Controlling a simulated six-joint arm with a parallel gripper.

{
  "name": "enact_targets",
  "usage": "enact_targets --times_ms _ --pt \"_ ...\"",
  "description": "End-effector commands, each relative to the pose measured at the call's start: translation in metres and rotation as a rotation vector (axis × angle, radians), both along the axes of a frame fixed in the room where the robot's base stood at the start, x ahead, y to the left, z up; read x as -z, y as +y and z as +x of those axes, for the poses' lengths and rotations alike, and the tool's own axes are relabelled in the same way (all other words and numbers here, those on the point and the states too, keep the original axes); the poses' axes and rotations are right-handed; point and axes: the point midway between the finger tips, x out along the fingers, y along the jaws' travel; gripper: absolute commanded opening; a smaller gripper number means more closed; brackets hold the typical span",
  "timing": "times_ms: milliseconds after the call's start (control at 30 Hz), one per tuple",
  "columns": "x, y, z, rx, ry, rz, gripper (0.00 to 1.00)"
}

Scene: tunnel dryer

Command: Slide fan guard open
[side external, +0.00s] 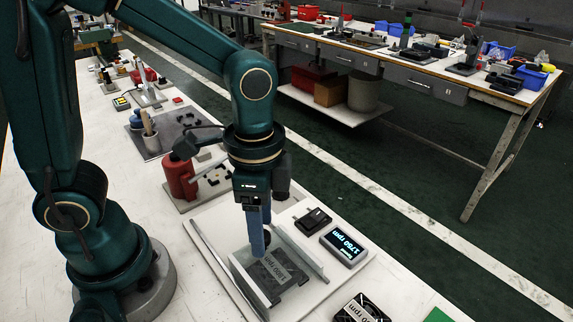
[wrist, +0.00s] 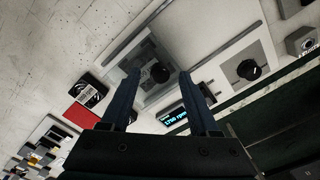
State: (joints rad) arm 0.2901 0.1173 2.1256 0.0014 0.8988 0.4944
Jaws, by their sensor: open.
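My gripper (side external: 259,248) points down over the frame. In the wrist view my gripper (wrist: 164,84) has its two fingers apart with nothing held between them. The knob lies between the fingertips in the picture; contact cannot be told. The fingers hide part of the frame in the side view.
A lit rpm display (side external: 344,246) and a black switch block (side external: 313,219) stand right of the frame. A small labelled fan (side external: 360,308) lies in front. A red canister (side external: 180,178) stands behind. In the wrist view, another black knob (wrist: 248,69) sits on a white plate.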

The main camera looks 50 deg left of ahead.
Motion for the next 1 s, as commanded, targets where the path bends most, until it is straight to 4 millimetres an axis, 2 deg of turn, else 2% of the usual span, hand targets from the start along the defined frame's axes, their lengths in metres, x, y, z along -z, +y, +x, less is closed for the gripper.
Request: enact_targets --times_ms 100,367,467,533,1000 --pt "0.0069 0.0003 -0.0006 -0.001 0.001 0.001 0.62" --pt "0.0081 0.0002 -0.0004 -0.001 -0.001 0.001 0.62" --pt "0.0080 0.0002 -0.0004 -0.001 -0.001 0.001 0.27" --pt "0.0080 0.0002 -0.0002 -0.001 -0.001 0.001 0.01" --pt "0.0076 0.0001 -0.0002 -0.001 -0.001 0.000 0.00"
